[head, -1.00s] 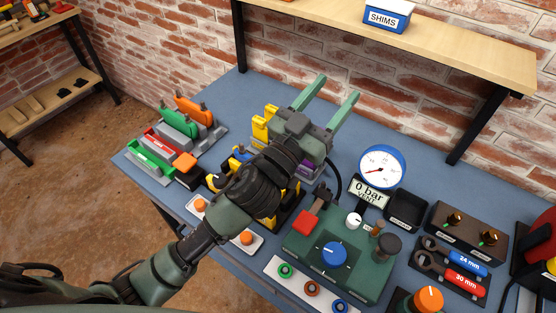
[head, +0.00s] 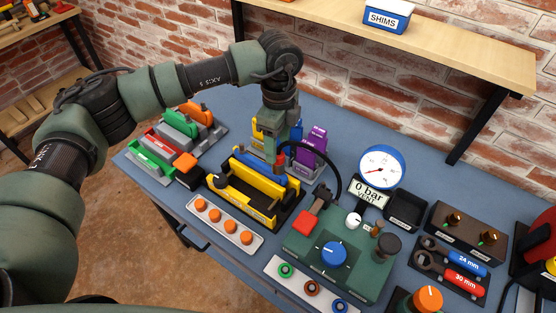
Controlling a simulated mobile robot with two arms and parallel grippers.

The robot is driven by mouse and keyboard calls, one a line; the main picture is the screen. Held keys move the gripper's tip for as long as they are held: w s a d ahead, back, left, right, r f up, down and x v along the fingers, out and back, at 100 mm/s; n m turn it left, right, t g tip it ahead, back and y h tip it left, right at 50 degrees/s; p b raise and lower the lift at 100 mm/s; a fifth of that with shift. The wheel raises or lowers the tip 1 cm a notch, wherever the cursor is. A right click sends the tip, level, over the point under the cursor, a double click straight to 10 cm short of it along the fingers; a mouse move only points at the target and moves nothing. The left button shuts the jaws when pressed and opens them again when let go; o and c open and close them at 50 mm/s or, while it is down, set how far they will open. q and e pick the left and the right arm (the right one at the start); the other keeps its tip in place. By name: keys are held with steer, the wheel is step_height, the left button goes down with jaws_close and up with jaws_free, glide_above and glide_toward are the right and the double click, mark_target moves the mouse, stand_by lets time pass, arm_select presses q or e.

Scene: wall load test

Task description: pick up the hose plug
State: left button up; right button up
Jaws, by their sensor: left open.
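A black hose (head: 333,160) rises from the green pump box (head: 345,240) and arcs left. Its end, with a small red part that looks like the hose plug (head: 281,160), is by the fingers of my left gripper (head: 276,154). My left gripper points down over the back of the yellow and black fixture (head: 262,199), which holds a blue part. Its jaws are open, and the fingers partly hide the plug area, so I cannot tell whether they touch it. My right gripper is not in view.
A gauge (head: 382,167) and a "0 bar VENT" display (head: 369,195) stand right of the hose. Purple blocks (head: 312,149) stand behind the fixture. A strip of orange caps (head: 226,222) lies in front. The shelf (head: 450,50) overhangs the bench's back.

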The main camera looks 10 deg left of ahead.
mark_target(278, 153)
arm_select(q)
step_height(278, 153, down, 6)
steer(key=p, duration=0.3)
steer(key=shift+f, duration=0.6)
jaws_close()
steer(key=shift+w+r, duration=0.1)
steer(key=shift+r, duration=0.45)
step_height(278, 153, up, 19)
steer(key=b, duration=0.5)
